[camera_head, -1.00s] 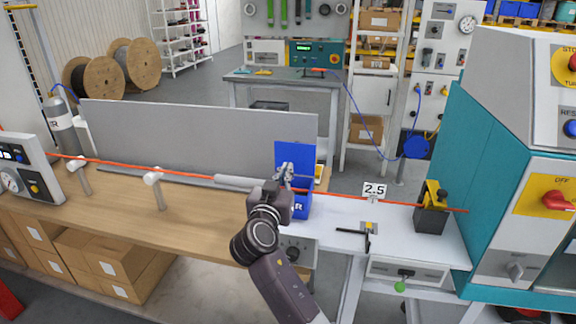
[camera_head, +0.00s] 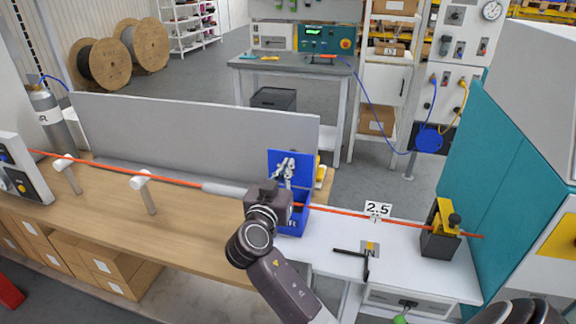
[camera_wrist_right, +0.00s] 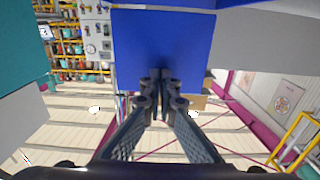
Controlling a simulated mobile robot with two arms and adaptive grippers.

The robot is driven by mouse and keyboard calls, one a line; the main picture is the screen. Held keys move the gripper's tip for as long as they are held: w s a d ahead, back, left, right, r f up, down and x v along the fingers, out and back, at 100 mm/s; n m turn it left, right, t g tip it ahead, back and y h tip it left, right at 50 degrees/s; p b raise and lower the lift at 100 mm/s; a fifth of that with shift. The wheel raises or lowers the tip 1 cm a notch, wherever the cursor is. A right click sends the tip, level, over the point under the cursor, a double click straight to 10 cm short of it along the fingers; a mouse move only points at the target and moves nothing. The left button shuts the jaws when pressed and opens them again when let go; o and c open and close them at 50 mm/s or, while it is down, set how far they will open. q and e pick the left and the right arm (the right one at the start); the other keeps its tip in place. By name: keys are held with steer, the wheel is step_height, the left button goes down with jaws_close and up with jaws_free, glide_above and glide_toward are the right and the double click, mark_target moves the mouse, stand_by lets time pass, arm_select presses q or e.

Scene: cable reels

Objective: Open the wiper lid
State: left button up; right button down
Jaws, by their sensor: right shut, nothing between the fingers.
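The blue wiper box (camera_head: 293,222) stands on the bench where the wooden and white tops meet, with the orange cable running to it. Its blue lid (camera_head: 302,160) stands up, roughly upright, above the box. My right gripper (camera_head: 286,165) is in front of the lid, shut and empty, with its fingers pointing up. In the right wrist view the lid (camera_wrist_right: 160,40) fills the top middle, beyond the shut fingertips (camera_wrist_right: 160,82). I cannot tell whether the fingertips touch it. My right wrist hides part of the box. My left gripper is not in view.
A grey panel (camera_head: 190,135) stands behind the cable. White posts (camera_head: 141,181) support the cable at left. A teal machine (camera_head: 500,150) stands at right.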

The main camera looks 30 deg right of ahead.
steer(key=d+g+y+p, duration=0.1)
steer(key=p, duration=0.1)
steer(key=w+d+g+y+p, duration=0.1)
steer(key=p, duration=0.2)
steer(key=shift+w+r+y, duration=0.25)
steer(key=shift+w+y, duration=0.05)
stand_by(0.4)
